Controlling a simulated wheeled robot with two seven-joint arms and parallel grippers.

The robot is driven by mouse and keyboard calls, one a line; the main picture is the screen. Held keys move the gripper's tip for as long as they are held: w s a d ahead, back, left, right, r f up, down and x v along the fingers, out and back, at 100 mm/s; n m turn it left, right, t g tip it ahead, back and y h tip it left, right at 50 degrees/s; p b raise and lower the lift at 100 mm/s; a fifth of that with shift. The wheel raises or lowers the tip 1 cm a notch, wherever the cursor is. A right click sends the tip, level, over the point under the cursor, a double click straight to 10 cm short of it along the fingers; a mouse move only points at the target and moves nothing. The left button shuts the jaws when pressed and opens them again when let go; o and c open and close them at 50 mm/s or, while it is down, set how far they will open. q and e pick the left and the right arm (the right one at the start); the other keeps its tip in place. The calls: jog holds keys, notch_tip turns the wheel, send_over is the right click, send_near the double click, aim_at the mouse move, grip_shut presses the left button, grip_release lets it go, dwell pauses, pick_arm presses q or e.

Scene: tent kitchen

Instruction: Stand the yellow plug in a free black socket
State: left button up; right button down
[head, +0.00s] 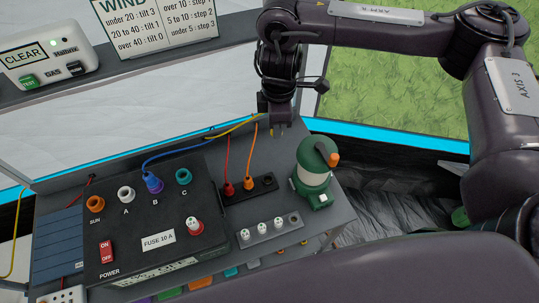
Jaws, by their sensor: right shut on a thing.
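My right gripper (278,130) points down above the back of the grey table. It is shut on the yellow plug (273,133), which is mostly hidden between the fingers. A yellow cable (236,127) runs from the gripper to the left. The black socket strip (240,197) lies below and to the left of the gripper. A red plug (228,188) and an orange plug (249,183) stand in it. Its right-hand socket (268,181) looks free. The plug is apart from the strip. My left gripper is out of view.
A green lantern (314,175) stands close right of the strip. A black power box (150,220) with a blue plug (153,183) in socket B stands left. A grey strip of white-topped parts (270,229) lies in front. Red and orange cables rise behind the strip.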

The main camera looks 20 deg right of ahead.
jog(key=shift+s+a+f+n+b, duration=0.45)
jog(key=shift+f+n, duration=2.2)
jog(key=shift+n, duration=1.6)
jog(key=shift+s+a+f+n+b, duration=0.2)
jog(key=shift+a+f+n+b, duration=0.4)
jog(key=shift+f+n, duration=2.8)
jog(key=shift+s+a+f+n+b, duration=0.45)
jog(key=shift+f+n, duration=1.4)
jog(key=shift+n, duration=3.2)
jog(key=shift+w+f+b, duration=0.1)
jog(key=shift+f+b, duration=1.35)
jog(key=shift+b, duration=0.05)
jog(key=c, duration=1.2)
grip_release()
jog(key=shift+o, duration=0.2)
